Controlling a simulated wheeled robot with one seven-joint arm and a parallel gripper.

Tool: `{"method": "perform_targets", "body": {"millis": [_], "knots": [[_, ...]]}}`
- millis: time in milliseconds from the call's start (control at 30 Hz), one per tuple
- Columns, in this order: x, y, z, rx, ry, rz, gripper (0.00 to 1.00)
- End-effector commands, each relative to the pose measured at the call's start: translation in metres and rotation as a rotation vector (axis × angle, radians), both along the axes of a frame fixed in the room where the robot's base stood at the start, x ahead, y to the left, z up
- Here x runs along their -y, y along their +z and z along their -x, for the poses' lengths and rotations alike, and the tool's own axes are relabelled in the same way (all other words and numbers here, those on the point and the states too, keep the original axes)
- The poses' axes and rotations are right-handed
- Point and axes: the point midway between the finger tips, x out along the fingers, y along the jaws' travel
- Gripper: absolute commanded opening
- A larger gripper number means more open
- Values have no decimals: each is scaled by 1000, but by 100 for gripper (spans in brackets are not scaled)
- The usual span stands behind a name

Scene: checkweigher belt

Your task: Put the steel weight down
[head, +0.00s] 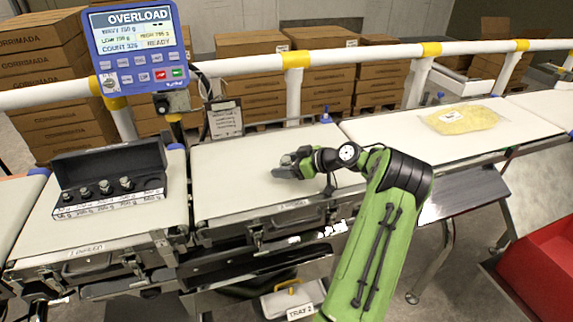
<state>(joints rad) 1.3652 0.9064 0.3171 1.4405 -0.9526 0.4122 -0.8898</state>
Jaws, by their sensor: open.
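My gripper (284,168) is low over the middle belt section (235,185), its grey fingers pointing left. It is open. I cannot make out a separate steel weight at the fingers; the fingers and wrist may hide one there. On the left belt section (110,231) stands an open dark case (108,163) with its lid up. Several small steel weights (105,187) stand upright in a row in it, with labels along its front edge. The display (137,45) above reads OVERLOAD, with READY lower down.
A clear bag with yellowish contents (459,119) lies on the right belt section (400,140). A white guard rail (350,57) runs behind the belts, with stacked cartons (255,95) beyond. A red bin (540,255) is at right. The middle belt is clear left of my gripper.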

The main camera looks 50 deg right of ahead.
Motion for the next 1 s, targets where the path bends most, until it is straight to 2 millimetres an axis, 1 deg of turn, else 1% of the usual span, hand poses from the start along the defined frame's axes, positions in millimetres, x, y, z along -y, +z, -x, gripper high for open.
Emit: {"method": "perform_targets", "body": {"millis": [33,67,167,300,400,500,633,700,767,833,867,900,967,1000], "knots": [[-1,-5,4,-25,-4,-28,69],[-1,1,4,-25,-4,-28,69],[7,13,28,-22,-11,-24,69],[18,33,62,-16,-10,-20,69],[23,46,82,-13,-8,-19,69],[27,54,96,-10,-6,-17,69],[28,57,104,-10,-2,-16,69],[29,58,105,-9,-1,-16,69],[25,59,102,-16,4,-15,69],[9,65,88,-60,25,-16,69],[-3,69,78,-94,39,-16,69],[-25,75,64,-152,58,-14,69],[-67,87,45,-253,79,-5,69],[-95,93,37,-322,83,4,69]]}}
